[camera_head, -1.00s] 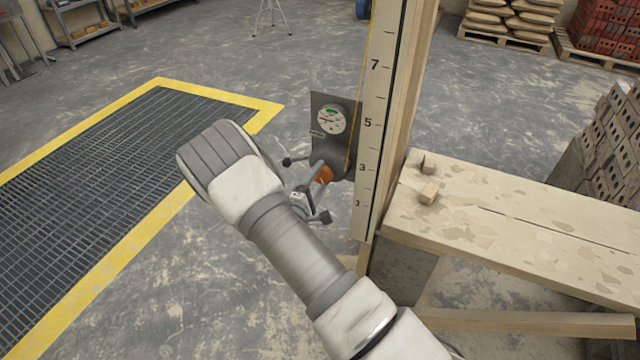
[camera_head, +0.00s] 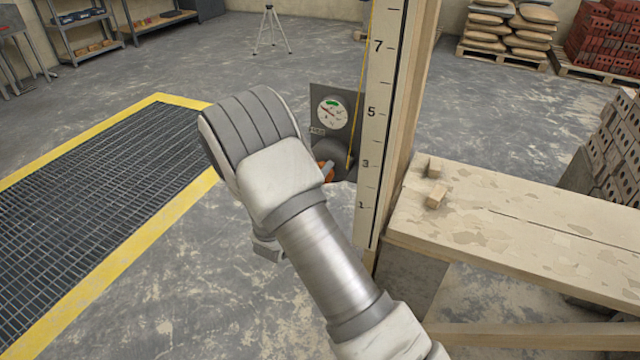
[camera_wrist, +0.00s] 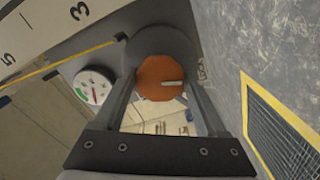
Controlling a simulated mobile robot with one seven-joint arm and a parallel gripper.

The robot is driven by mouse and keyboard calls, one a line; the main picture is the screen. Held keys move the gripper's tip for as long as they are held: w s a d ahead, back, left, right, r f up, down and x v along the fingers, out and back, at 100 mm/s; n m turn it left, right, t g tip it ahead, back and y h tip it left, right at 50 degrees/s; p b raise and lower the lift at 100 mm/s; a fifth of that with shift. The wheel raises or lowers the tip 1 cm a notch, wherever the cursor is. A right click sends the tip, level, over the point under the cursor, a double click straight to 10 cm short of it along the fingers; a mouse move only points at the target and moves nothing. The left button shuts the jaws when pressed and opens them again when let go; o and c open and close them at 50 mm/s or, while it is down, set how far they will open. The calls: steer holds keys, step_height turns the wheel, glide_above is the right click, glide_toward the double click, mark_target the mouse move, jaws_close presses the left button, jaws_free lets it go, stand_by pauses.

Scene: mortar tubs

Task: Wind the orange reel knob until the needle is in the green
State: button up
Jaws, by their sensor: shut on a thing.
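The orange reel knob (camera_wrist: 158,78) is round with a pale mark pointing right in the wrist view. My gripper (camera_wrist: 160,92) has one finger on each side of it and is shut on it. In the head view only a sliver of the knob (camera_head: 328,172) shows; my wrist hides most of the gripper. The grey reel sits on a dark plate below the round white gauge (camera_head: 331,112). The gauge has a green band at the top in the head view. Its thin red needle appears to point up and left, below the green. The gauge also shows in the wrist view (camera_wrist: 95,88).
The upright measuring board (camera_head: 380,120) with a yellow line stands just right of the reel. A plank bench (camera_head: 500,215) with small wooden blocks extends to the right. A yellow-edged floor grate (camera_head: 100,210) lies to the left, with bare floor between.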

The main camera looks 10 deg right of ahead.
stand_by(0.3)
steer(key=o, duration=1.3)
steer(key=p+v, duration=0.1)
steer(key=v, duration=1.6)
steer(key=shift+s+a+p, duration=0.15)
steer(key=shift+p, duration=0.2)
